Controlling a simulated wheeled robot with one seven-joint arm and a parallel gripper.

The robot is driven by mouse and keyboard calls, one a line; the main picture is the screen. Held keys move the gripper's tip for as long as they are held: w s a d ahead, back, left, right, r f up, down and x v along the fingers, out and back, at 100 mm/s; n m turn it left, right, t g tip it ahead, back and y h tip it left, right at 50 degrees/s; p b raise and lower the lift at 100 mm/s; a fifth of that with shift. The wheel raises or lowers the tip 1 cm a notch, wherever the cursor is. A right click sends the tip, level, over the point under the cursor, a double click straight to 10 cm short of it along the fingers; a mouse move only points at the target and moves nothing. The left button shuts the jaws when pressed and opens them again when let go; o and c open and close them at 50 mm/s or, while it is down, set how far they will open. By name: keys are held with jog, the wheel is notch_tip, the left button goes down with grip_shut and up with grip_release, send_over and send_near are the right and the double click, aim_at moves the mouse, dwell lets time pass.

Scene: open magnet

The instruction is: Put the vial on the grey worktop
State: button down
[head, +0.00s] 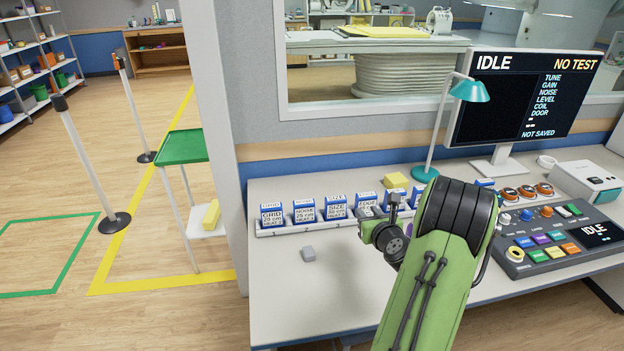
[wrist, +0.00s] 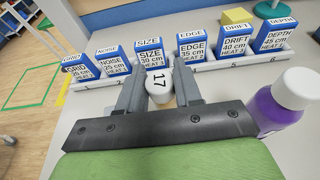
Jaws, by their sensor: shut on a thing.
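My gripper (wrist: 159,95) is shut on a vial (wrist: 159,88) with a white top marked 17. Its body below the top is mostly hidden. In the head view my gripper (head: 385,228) is over the pale grey worktop (head: 285,305), in front of the row of boxes. The vial cannot be made out there behind the gripper and arm. Whether the vial touches the worktop cannot be told.
A white rack (head: 290,227) holds several blue and white boxes behind my gripper. A purple bottle (wrist: 278,108) stands close at the right in the wrist view. A control panel (head: 560,240) is at right. The front left worktop is clear.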

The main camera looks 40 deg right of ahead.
jog(key=shift+f, duration=0.1)
jog(key=w+a+f+n+y+p, duration=0.1)
jog(key=w+a+n+y+p, duration=0.25)
jog(key=a, duration=0.55)
jog(key=w+a+f+n+y, duration=0.1)
jog(key=w+a+n+y, duration=0.1)
jog(key=a+n+y, duration=0.5)
jog(key=w+a+f+n+y+p, duration=0.15)
jog(key=a+y, duration=0.25)
jog(key=a, duration=0.8)
jog(key=s+a+r+n+g+y+p, duration=0.1)
jog(key=a+n+g+y, duration=0.3)
jog(key=a, duration=0.7)
jog(key=shift+s+a+r+n+y+p, duration=0.4)
jog(key=shift+r+n+y+p, duration=0.2)
jog(key=shift+r+p, duration=0.1)
